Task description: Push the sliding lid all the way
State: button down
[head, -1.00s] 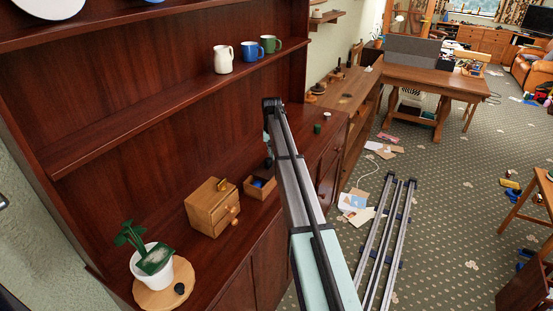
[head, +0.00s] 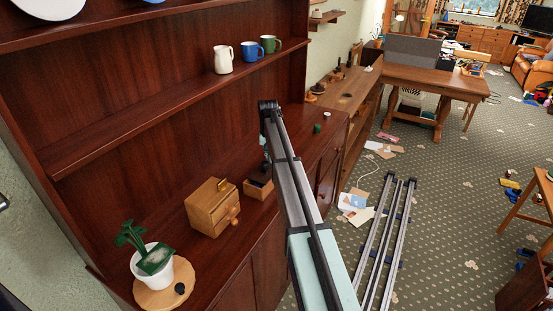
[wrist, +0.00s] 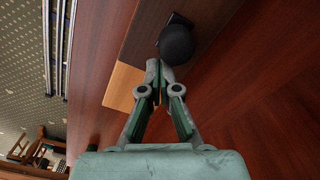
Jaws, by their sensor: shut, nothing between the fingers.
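The small light-wood box (head: 259,192) stands on the dark cabinet top in the head view, right of the small drawer chest. Its dark sliding lid (wrist: 150,32) fills the upper middle of the wrist view, with a round black knob (wrist: 176,44) on it. A light-wood part of the box (wrist: 122,87) shows beside the lid. My gripper (wrist: 157,72) is shut and empty, its fingertips right beside the knob; I cannot tell whether they touch. In the head view my arm hides the gripper and part of the box, so the lid's exact position is unclear.
The wooden drawer chest (head: 212,207) stands close left of the box. A potted plant (head: 152,265) sits on a round board nearer the front. A green cup (head: 317,128) is farther back on the cabinet top. Mugs (head: 250,52) stand on the shelf above.

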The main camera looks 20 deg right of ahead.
jog(key=shift+s+a, duration=0.8)
jog(key=shift+a, duration=0.25)
jog(key=shift+d, duration=0.1)
jog(key=shift+w+d, duration=0.5)
jog(key=shift+r, duration=0.15)
notch_tip(320, 180, up, 7)
jog(key=p, duration=0.3)
jog(key=shift+p, duration=0.35)
dwell(0.3)
